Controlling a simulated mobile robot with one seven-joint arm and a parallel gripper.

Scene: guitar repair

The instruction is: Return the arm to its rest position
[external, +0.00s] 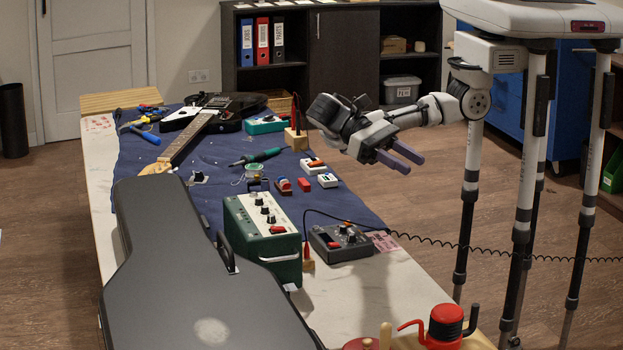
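My gripper (399,161) is at the end of my arm (432,110), in the air above the right edge of the bench in the external view. Its two dark fingers point down and to the right and stand apart with a gap between them. Nothing shows between them. The arm reaches left from my body (540,22) at the upper right and bends back at the gripper end. The gripper appears clear of the bench and of the things on it.
The bench's blue cloth (215,190) bears a guitar (203,118), a soldering iron (262,156), small pedals, a green amplifier (262,228) and a grey pedal (340,241). A black guitar case (180,265) lies in front. A coiled cable (460,246) hangs right of the bench.

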